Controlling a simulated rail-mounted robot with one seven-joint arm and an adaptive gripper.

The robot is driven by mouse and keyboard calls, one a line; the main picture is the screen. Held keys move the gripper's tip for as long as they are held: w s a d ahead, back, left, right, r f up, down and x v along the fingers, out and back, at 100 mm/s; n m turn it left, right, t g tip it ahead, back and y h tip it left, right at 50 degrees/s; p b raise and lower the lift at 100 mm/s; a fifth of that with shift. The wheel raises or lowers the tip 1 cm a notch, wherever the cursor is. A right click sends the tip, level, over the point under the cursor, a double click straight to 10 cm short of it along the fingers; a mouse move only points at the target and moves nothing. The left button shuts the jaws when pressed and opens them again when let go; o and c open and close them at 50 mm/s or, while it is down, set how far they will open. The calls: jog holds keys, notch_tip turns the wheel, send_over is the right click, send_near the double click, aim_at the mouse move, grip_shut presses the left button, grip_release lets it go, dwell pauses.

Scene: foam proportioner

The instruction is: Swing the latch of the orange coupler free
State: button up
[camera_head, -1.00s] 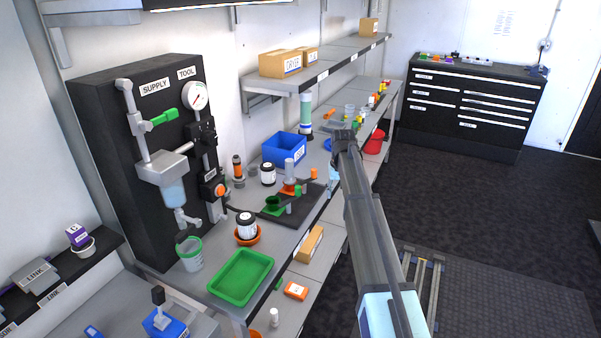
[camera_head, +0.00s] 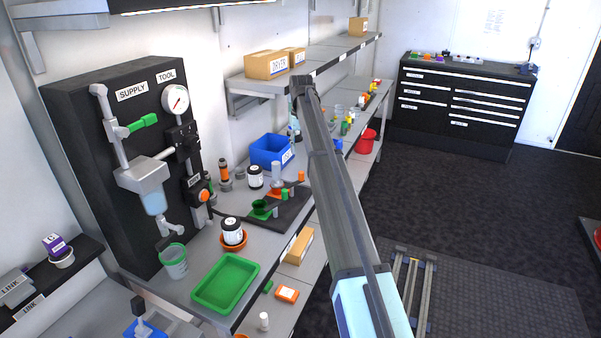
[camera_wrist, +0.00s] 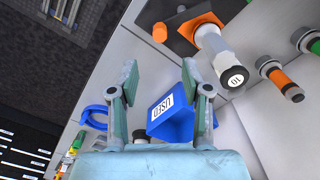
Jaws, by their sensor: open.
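The orange coupler (camera_head: 274,191) stands on a dark board on the bench, with a grey cylinder (camera_head: 276,171) rising from it. A dark bar with an orange end (camera_head: 300,176) lies beside it; I cannot tell for sure that this is its latch. In the wrist view the coupler's orange body (camera_wrist: 184,22) is at the top, beyond my fingertips. My gripper (camera_wrist: 159,66) is open and empty, apart from the coupler. In the head view my arm largely hides the gripper, with only a pale bit showing above the bench near the blue bin.
A blue bin (camera_head: 266,152) marked USED stands close below my fingers in the wrist view (camera_wrist: 172,122). A black-capped bottle (camera_head: 255,177), an orange fitting (camera_head: 224,172) and a green coupler (camera_head: 260,209) stand near the orange one. A shelf with boxes (camera_head: 266,65) overhangs the bench.

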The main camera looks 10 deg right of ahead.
aim_at(301, 172)
notch_tip(301, 172, down, 11)
jog(key=shift+f+p, duration=0.2)
jog(key=shift+p, duration=0.8)
grip_shut()
